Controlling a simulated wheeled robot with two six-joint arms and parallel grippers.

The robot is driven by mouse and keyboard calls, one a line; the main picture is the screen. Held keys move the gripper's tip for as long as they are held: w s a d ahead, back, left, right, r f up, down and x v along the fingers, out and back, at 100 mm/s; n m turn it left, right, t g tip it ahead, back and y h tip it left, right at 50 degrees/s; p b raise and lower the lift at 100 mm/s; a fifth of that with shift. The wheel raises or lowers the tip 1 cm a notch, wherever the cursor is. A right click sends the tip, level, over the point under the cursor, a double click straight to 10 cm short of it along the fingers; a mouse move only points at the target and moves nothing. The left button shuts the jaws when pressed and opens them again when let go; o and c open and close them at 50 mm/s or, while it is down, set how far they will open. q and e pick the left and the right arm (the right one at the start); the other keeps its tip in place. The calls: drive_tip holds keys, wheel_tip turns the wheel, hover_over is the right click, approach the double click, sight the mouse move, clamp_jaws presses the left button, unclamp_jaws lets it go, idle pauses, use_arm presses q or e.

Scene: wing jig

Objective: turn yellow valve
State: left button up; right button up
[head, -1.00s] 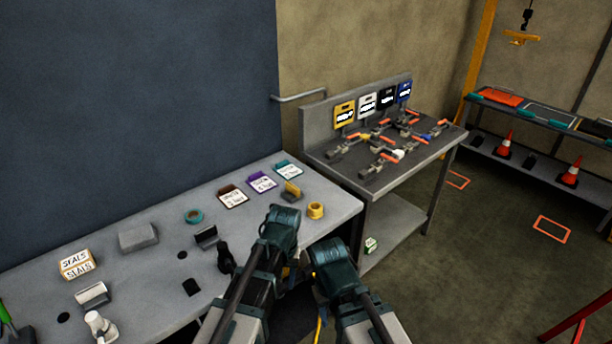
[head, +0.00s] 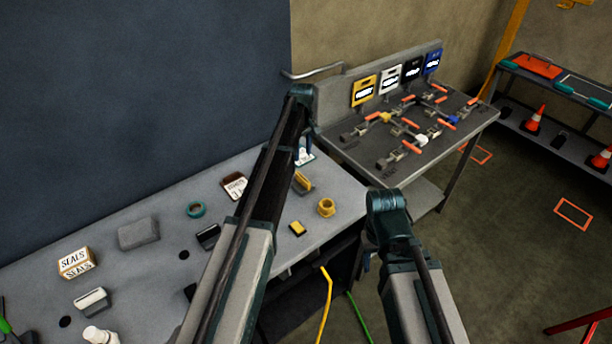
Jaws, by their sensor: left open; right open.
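A valve with a yellow body (head: 385,118) and an orange lever sits on the grey bench at the back right, below a yellow tag (head: 364,90). My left arm reaches up to that bench's left edge. My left gripper (head: 304,138) hangs near the edge, left of the yellow valve and apart from it; it is open, its fingers mostly hidden. My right gripper (head: 367,262) is open below its wrist, in front of the bench, largely hidden by my arm. Neither gripper holds anything that I can see.
Valves with white (head: 421,140) and blue (head: 452,119) bodies and several orange levers crowd the same bench. A raised back panel (head: 335,101) and a bent grey rail (head: 312,74) stand close to my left arm. The left table (head: 130,280) holds small items.

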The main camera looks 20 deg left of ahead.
sight(303, 178)
use_arm(q)
wheel_tip(303, 178, down, 14)
drive_tip(key=b, duration=1.3)
drive_tip(key=shift+r, duration=0.1)
clamp_jaws()
